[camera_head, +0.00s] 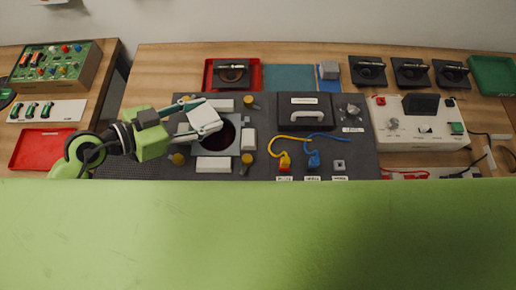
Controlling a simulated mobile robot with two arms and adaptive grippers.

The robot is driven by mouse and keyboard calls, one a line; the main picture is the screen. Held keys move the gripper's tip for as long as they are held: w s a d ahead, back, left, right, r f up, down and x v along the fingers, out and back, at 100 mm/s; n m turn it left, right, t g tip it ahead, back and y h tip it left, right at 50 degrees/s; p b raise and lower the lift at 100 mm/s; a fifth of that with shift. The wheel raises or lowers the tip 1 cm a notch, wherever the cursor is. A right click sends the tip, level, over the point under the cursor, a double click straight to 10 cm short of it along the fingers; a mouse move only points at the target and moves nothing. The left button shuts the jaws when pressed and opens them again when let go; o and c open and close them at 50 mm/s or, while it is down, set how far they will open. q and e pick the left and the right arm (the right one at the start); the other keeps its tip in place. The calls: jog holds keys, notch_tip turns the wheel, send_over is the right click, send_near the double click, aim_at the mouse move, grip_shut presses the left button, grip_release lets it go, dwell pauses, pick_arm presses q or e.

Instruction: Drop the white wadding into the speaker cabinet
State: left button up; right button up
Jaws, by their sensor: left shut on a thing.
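The white wadding (204,118) is a pale block held between the fingertips of my left gripper (195,117). The gripper reaches in from the left and is shut on it. The speaker cabinet (219,149) looks like a grey square box with a dark round opening, on the dark mat. The wadding appears over the upper left part of that opening and hides some of it. Its height above the cabinet is hard to tell from this view. My right gripper is not in view.
White blocks and brass-coloured knobs surround the cabinet on the dark mat (357,160). A black case (305,112) and yellow and blue cables lie to the right. A white instrument (420,122) stands further right. A red tray (40,149) lies at left.

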pick_arm(q)
jog(key=o, duration=1)
jog(key=v, duration=1.2)
